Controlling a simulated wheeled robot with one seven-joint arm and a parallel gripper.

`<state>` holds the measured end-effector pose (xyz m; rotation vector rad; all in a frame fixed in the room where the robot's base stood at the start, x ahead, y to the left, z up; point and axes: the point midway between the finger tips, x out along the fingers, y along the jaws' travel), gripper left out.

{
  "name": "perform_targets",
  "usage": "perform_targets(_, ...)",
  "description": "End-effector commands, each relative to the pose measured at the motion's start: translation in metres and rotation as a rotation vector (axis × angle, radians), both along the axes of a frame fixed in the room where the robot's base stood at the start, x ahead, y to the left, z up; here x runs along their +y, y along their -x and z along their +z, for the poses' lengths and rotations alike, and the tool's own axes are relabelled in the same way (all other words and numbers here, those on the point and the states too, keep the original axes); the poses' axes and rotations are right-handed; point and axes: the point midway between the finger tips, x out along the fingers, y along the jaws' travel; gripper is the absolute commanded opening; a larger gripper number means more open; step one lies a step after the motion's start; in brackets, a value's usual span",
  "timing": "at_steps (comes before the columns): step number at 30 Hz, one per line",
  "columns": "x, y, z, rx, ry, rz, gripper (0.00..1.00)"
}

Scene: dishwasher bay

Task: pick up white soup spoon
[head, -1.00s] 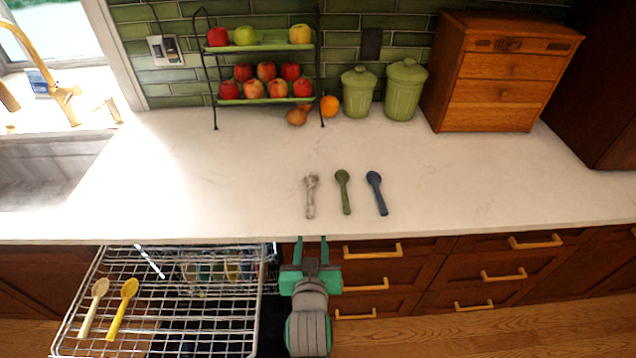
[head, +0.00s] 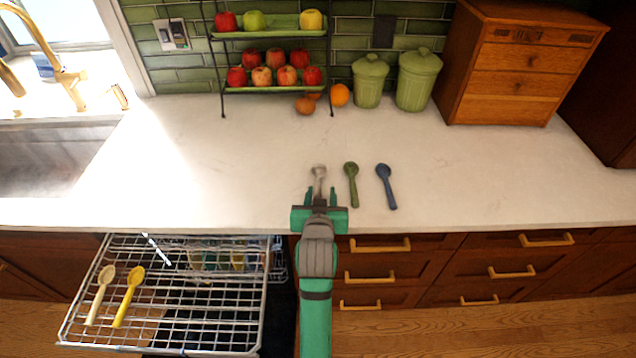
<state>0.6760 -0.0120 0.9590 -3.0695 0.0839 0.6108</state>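A whitish-grey spoon (head: 319,171) lies on the counter, leftmost of three spoons in a row. Its bowl points to the back wall; its lower handle is hidden by my gripper. My gripper (head: 320,192) is open, its two green fingers pointing to the back, one on each side of the spoon's handle as seen from above. I see a gap between each finger and the handle. I cannot tell how high the fingers are over the counter. A cream spoon (head: 101,292) lies on the dishwasher rack.
A green spoon (head: 351,184) and a blue spoon (head: 386,186) lie just right of my gripper. A yellow spoon (head: 129,296) lies on the pulled-out rack (head: 200,325). A fruit stand (head: 270,88), canisters (head: 416,80) and a wooden box (head: 525,62) stand at the back.

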Motion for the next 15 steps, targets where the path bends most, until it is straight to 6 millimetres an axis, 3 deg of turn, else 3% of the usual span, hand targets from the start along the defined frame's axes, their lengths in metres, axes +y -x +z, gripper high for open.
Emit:
perform_targets(9,0.009,-0.037,-0.017,0.001,0.001,0.013,0.37)
perform_targets(15,0.008,-0.041,-0.019,-0.001,0.0,0.012,0.37)
